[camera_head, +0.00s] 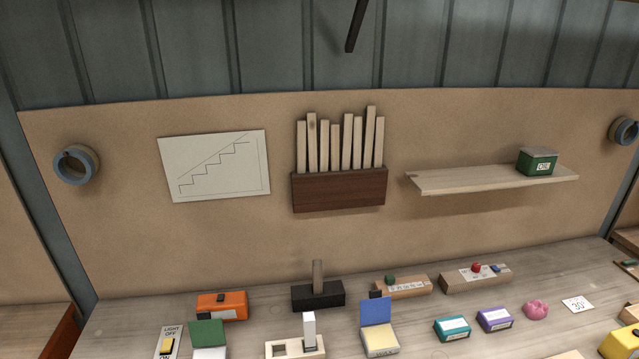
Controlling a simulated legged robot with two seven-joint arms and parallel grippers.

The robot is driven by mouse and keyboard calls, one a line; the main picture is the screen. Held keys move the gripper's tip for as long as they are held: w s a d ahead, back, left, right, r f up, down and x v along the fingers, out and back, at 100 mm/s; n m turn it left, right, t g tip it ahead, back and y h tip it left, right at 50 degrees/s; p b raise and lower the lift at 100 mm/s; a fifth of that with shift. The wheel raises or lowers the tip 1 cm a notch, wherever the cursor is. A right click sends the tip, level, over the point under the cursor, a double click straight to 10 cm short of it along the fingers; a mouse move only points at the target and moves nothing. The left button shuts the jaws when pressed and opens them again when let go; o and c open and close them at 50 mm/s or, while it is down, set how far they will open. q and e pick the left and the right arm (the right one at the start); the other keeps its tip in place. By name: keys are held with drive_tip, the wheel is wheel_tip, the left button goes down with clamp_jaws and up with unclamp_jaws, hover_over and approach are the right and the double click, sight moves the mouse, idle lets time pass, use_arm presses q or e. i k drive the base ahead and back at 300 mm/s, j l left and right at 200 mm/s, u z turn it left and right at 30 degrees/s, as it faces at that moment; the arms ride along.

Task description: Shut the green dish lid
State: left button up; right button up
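The green lid (208,332) stands raised and open behind a white dish (210,353) at the bottom edge, left of the middle. The dish is cut off by the frame, so its front does not show. Neither of my grippers is in view.
A light switch block (167,343) stands close left of the dish, and an orange box (222,305) lies behind it. To the right are a pale wooden block with a white upright (309,330) and a cream box with a raised blue lid (376,312). Several small boxes stand further right.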

sight(205, 331)
drive_tip(key=j, duration=0.9)
drive_tip(key=k+j+u, duration=0.1)
drive_tip(key=j, duration=0.8)
